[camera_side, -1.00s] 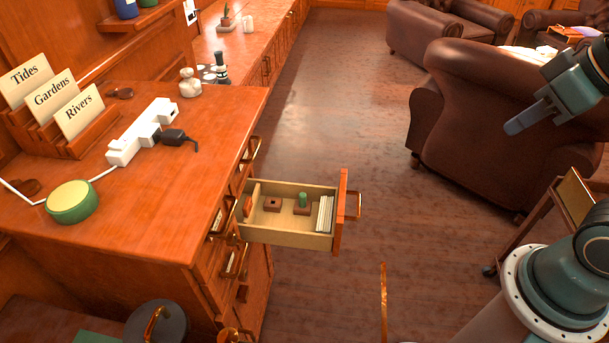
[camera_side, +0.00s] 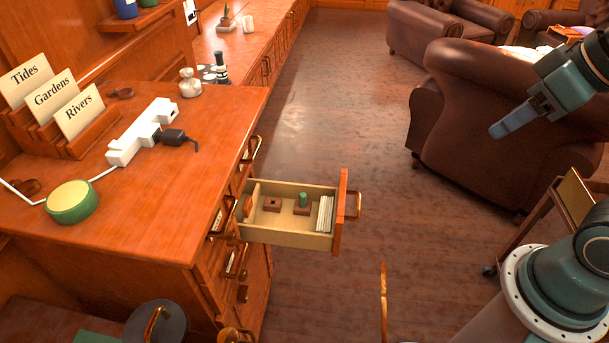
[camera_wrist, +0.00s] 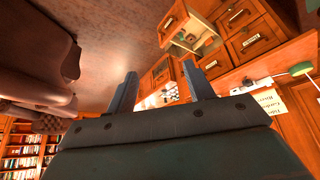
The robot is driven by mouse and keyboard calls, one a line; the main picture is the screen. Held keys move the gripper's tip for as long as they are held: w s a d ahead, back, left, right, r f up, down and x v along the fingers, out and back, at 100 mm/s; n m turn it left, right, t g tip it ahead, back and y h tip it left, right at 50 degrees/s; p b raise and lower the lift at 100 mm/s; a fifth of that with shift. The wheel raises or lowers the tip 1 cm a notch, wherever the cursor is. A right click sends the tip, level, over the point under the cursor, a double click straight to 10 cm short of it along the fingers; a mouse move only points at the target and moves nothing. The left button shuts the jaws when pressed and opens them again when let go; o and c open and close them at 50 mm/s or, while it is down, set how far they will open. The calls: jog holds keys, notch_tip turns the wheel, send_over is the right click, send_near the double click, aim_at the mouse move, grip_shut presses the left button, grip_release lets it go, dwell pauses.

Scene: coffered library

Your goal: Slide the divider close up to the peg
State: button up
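A drawer (camera_side: 285,240) is pulled out of the wooden cabinet; it also shows in the wrist view (camera_wrist: 180,47). Inside it, a green peg (camera_side: 303,199) stands upright on a small brown block. To its left is a brown block with a dark hole (camera_side: 272,204). A reddish-brown upright piece (camera_side: 247,206), possibly the divider, is near the cabinet end, apart from the peg. White cards (camera_side: 325,214) stand at the drawer's front end. My gripper (camera_side: 497,131) is far right of the drawer, in the air. In the wrist view its fingers (camera_wrist: 159,70) are apart, with nothing between them.
On the cabinet top are a white power strip (camera_side: 142,132), a green-and-yellow round tin (camera_side: 72,201) and labelled cards (camera_side: 55,103). A brown armchair (camera_side: 470,110) stands behind my gripper. The floor between drawer and armchair is clear.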

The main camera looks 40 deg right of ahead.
jog(key=w+a+f+n+y, duration=0.1)
jog(key=w+a+f+n, duration=0.15)
jog(key=w, duration=0.55)
jog(key=w+a+f+n+y, duration=0.1)
jog(key=w+a+f, duration=0.15)
jog(key=w, duration=0.55)
jog(key=w+a+f+n+y, duration=0.15)
jog(key=w+a, duration=0.25)
jog(key=w, duration=0.4)
jog(key=w+a+f+n+y, duration=0.1)
jog(key=w+a+f+n, duration=0.25)
jog(key=w+f, duration=0.55)
jog(key=y, duration=0.2)
send_near(248, 203)
jog(key=shift+s+d+r+t, duration=0.4)
jog(key=shift+s+d+r, duration=0.3)
jog(key=shift+s+r, duration=0.35)
jog(key=shift+f, duration=0.15)
jog(key=shift+x, duration=6.8)
jog(key=shift+d, duration=0.1)
